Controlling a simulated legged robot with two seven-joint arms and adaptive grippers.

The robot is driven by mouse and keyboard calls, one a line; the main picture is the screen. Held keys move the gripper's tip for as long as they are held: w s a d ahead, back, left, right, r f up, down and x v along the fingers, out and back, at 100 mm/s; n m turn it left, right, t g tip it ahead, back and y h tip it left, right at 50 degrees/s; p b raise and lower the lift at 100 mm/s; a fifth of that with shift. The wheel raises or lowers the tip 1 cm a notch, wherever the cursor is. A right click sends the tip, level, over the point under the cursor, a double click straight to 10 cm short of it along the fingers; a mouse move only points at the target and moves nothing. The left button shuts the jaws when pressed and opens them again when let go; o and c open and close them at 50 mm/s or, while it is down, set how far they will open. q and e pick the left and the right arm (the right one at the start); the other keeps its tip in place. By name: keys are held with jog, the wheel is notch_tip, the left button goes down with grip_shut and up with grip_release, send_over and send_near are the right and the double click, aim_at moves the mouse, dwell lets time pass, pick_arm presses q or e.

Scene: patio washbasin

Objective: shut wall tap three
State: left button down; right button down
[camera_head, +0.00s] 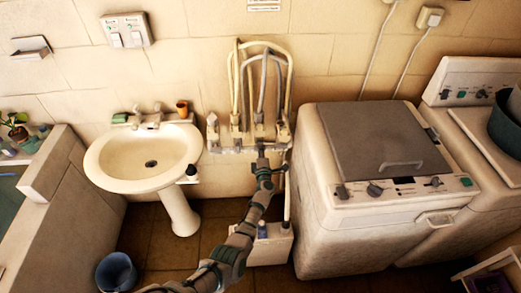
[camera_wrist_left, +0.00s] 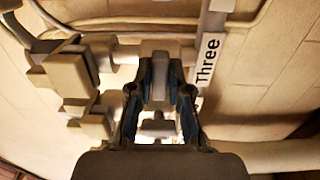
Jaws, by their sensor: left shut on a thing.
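A row of wall taps (camera_head: 238,141) with pale hoses is mounted on the wall between the basin and the washing machine. My left gripper (camera_head: 262,158) reaches up to the row from below, near its right part. In the left wrist view, the two fingers of my left gripper (camera_wrist_left: 160,98) are closed around the grey handle of wall tap three (camera_wrist_left: 160,72). A white label reading "Three" (camera_wrist_left: 207,62) stands just right of the fingers. The fingers hide part of the handle. My right gripper is not seen.
A white washbasin (camera_head: 118,181) stands left of the taps. A top-loading washing machine (camera_head: 335,215) is close on the right. A white box (camera_head: 272,247) stands below the taps, and a blue bucket (camera_head: 116,272) is on the floor at lower left.

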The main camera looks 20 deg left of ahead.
pick_arm(q)
jog(key=shift+s+d+f, duration=0.1)
jog(key=shift+d+f, duration=0.1)
jog(key=shift+f, duration=0.15)
jog(key=c, duration=1.2)
grip_release()
jog(key=shift+o, duration=0.5)
jog(key=shift+r, duration=0.1)
jog(key=shift+d, duration=0.1)
jog(key=v, duration=0.7)
